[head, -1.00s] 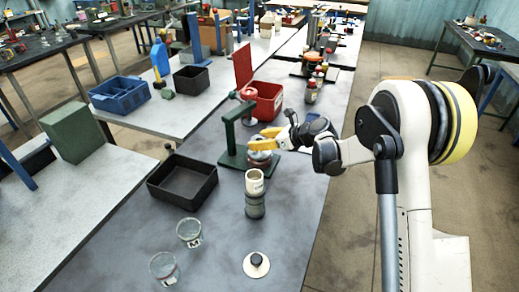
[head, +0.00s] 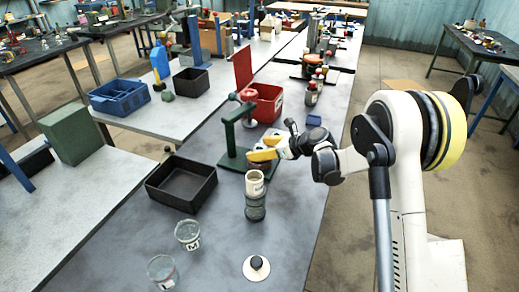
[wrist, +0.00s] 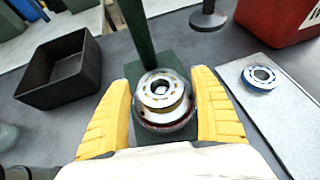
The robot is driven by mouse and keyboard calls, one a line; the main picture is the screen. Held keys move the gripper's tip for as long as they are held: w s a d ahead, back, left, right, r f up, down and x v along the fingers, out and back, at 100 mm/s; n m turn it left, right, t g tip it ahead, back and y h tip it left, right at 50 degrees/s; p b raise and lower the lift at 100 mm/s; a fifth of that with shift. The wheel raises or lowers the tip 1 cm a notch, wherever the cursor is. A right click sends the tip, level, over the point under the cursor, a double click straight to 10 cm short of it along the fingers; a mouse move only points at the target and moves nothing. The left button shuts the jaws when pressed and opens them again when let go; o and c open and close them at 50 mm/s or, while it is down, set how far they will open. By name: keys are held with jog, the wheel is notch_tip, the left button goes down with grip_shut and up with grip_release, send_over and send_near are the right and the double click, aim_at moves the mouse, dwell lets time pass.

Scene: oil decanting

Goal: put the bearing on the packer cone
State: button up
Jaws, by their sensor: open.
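In the wrist view, a silver ring-shaped bearing (wrist: 161,91) sits flat on a wider round body with a dark red rim (wrist: 167,124). That body stands on the green base plate of a post stand (head: 229,133). I take it for the packer; its cone is hidden under the bearing, so I cannot tell the fit. My gripper (head: 264,152) is open, with its yellow fingers on both sides of the bearing. It shows in the wrist view (wrist: 162,84), with gaps between fingers and bearing. A second bearing with a blue rim (wrist: 262,76) lies to the right on a grey sheet.
A black tray (head: 181,183) stands left of the stand and a red bin (head: 266,104) behind it. A white cup on a grey cylinder (head: 255,194) stands close in front. Two clear beakers (head: 188,234) and a white disc with a dark knob (head: 256,267) are nearer.

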jog(key=s+d+r+n+h+p, duration=0.25)
jog(key=s+d+r+n, duration=0.25)
jog(key=s+d+r, duration=0.6)
jog(key=s+d+r+n+h, duration=0.1)
jog(key=s+d+n+h, duration=0.1)
jog(key=s+n, duration=0.4)
jog(key=s+d+r+n+h, duration=0.2)
jog(key=s+d+n, duration=0.3)
jog(key=s, duration=0.7)
jog(key=s+d+r+n+h, duration=0.2)
jog(key=s+d+n+h, duration=0.1)
jog(key=s+n, duration=0.5)
jog(key=shift+s+d+t+h, duration=0.3)
jog(key=shift+s+t+h, duration=0.15)
jog(key=shift+s, duration=0.5)
